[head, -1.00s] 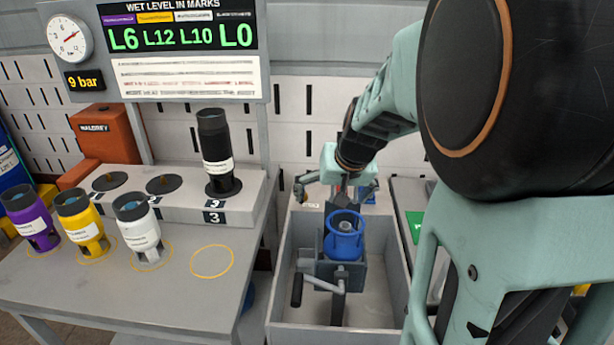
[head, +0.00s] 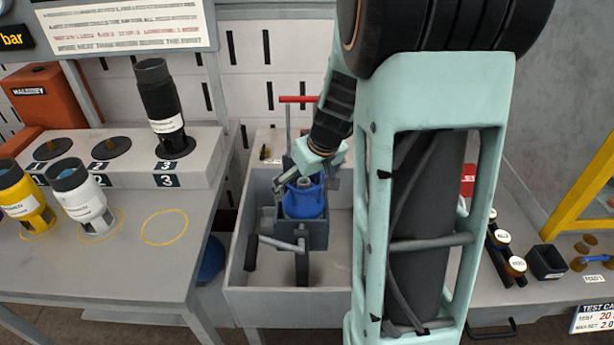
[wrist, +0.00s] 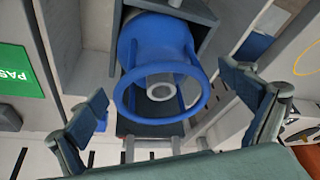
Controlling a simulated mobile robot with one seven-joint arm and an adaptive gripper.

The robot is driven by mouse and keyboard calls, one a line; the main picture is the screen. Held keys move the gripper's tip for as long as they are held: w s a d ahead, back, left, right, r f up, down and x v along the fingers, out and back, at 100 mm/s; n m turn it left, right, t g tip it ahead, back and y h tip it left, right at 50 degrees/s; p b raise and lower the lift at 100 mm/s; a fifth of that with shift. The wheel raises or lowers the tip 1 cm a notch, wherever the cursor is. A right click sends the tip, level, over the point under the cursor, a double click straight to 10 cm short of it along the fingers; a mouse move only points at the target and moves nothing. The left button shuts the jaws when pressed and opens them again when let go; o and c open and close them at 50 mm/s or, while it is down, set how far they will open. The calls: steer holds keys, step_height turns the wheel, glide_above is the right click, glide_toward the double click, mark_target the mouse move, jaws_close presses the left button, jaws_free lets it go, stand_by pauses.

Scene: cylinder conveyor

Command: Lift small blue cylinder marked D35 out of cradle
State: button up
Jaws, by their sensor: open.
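The small blue cylinder (head: 305,204) sits upright in the grey cradle (head: 318,234), inside a grey open box. No D35 mark is readable on it. In the wrist view the cylinder (wrist: 158,50) shows its open blue rim and a grey inner tube. My gripper (head: 306,182) is tilted at the cylinder's top end. Its fingers are spread wide, and it holds nothing. Contact cannot be seen.
The box's wall (head: 290,296) surrounds the cradle, whose handle (head: 280,243) sticks out in front. A table at left holds yellow (head: 24,200) and white (head: 80,195) cylinders; a black cylinder (head: 160,105) stands on a raised block. A red T-handle (head: 299,99) rises behind the box.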

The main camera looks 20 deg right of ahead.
steer(key=b+x, duration=0.1)
steer(key=x, duration=0.5)
steer(key=shift+w+f, duration=0.15)
steer(key=shift+f, duration=0.05)
